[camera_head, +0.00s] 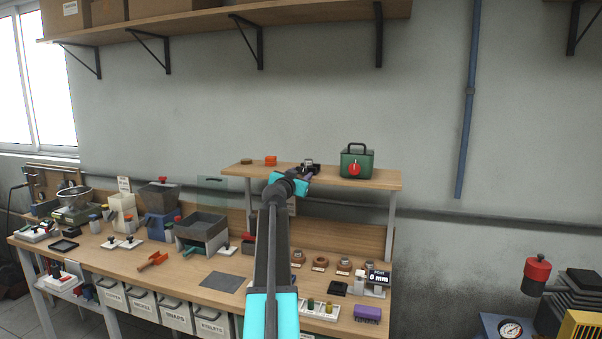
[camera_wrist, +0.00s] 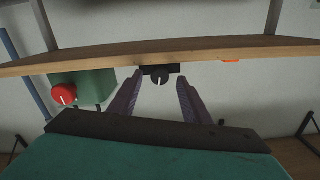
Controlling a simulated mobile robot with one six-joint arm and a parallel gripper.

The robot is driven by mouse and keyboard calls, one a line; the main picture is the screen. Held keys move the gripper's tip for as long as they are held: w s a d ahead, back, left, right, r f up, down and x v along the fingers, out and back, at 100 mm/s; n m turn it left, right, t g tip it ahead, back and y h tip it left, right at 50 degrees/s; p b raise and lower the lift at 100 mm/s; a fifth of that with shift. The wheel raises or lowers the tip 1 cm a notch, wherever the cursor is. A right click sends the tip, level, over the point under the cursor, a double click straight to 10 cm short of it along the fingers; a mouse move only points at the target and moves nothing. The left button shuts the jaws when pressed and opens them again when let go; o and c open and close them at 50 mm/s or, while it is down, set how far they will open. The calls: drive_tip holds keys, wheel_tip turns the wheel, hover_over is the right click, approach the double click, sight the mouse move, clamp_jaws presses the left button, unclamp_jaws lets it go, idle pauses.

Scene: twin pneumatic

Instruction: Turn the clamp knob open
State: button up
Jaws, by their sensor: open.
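A small black knob (camera_wrist: 160,80) with a white pointer mark sits on a dark block at the shelf's edge, in the middle of the wrist view. It looks like the clamp knob. In the head view a small dark and metal device (camera_head: 309,163) stands on the shelf there, its front partly hidden by my arm. My gripper (camera_head: 305,177) is just in front of it. In the wrist view my gripper (camera_wrist: 160,88) is open, its two purple fingers on either side of the knob in the picture. I cannot tell whether they touch it.
The wooden shelf (camera_head: 378,179) also carries a green box (camera_head: 350,165) with a red knob, right of the device, and an orange item (camera_head: 270,160) to the left. The wrist view appears upside down. The bench (camera_head: 200,292) below holds several tools and parts.

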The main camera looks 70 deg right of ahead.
drive_tip(key=shift+d, duration=0.75)
drive_tip(key=c, duration=1.1)
drive_tip(key=shift+o, duration=0.2)
